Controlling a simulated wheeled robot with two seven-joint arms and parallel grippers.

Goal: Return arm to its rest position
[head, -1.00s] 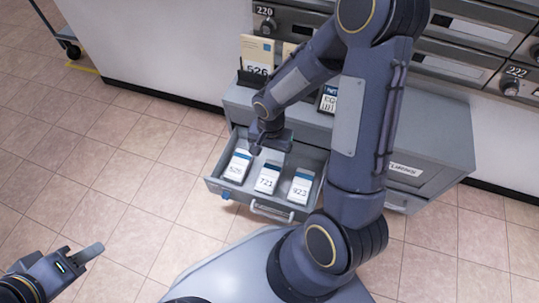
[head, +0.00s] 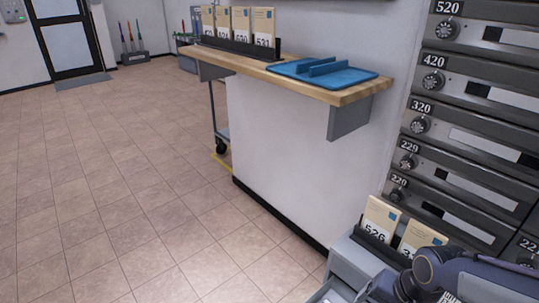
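Part of my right arm (head: 440,270) shows at the bottom right of the head view, in front of the grey cabinet (head: 352,262). Its fingertips are out of view below the bottom edge, so I cannot see whether it holds anything. My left arm and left gripper are not in view. Only a corner of the cabinet's drawer area shows at the bottom edge, and its contents are mostly cut off.
Numbered envelopes, one marked 526 (head: 379,224), stand on the cabinet. A wooden counter (head: 300,83) with a blue tray (head: 345,78) and several upright envelopes is behind. Mailboxes (head: 470,120) line the right wall. The tiled floor (head: 110,190) at left is clear.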

